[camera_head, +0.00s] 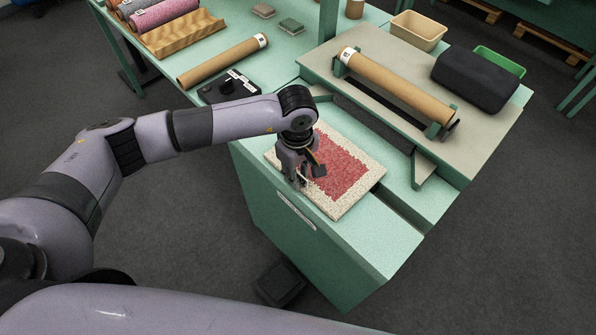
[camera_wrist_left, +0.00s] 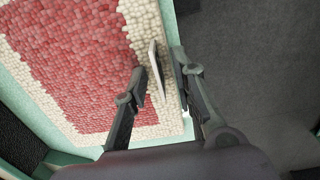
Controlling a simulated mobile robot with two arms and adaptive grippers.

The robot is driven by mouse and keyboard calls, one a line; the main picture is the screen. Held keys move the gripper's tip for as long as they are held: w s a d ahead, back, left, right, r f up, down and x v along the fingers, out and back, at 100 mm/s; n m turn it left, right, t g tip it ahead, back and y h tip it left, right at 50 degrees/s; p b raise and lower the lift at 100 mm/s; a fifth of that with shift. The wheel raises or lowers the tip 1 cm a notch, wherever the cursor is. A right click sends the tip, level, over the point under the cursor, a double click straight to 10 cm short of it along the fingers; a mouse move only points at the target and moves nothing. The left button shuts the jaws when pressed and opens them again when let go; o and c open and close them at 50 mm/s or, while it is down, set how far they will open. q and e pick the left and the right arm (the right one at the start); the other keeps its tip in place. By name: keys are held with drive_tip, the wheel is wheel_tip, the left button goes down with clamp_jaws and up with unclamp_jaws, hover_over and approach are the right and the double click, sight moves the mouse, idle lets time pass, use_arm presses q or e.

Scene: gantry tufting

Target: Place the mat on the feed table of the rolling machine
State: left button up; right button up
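The mat (camera_head: 345,168), cream-bordered with a red centre, lies flat on the mint-green feed table (camera_head: 372,236) in front of the rolling machine (camera_head: 478,150). My left gripper (camera_head: 309,177) points down at the mat's near left part. In the left wrist view the gripper (camera_wrist_left: 160,70) is open, one finger over the mat (camera_wrist_left: 75,60) and the other at or just past its edge. A thin pale strip stands between the fingers; I cannot tell what it is. Whether the fingers touch the mat is unclear. My right gripper is not in view.
A cardboard tube (camera_head: 398,88) sits on the machine behind the mat. A black control box (camera_head: 228,88) and another tube (camera_head: 222,62) lie to the left. A beige bin (camera_head: 418,31) and a dark case (camera_head: 476,80) stand at the back right. The feed table is bare right of the mat.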

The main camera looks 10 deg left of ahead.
use_arm(q)
drive_tip(key=shift+r, duration=0.15)
drive_tip(key=shift+w+r, duration=0.1)
drive_tip(key=shift+r, duration=0.25)
wheel_tip(320, 180, up, 11)
drive_tip(key=b, duration=0.3)
drive_tip(key=shift+s, duration=0.2)
drive_tip(key=shift+a, duration=0.1)
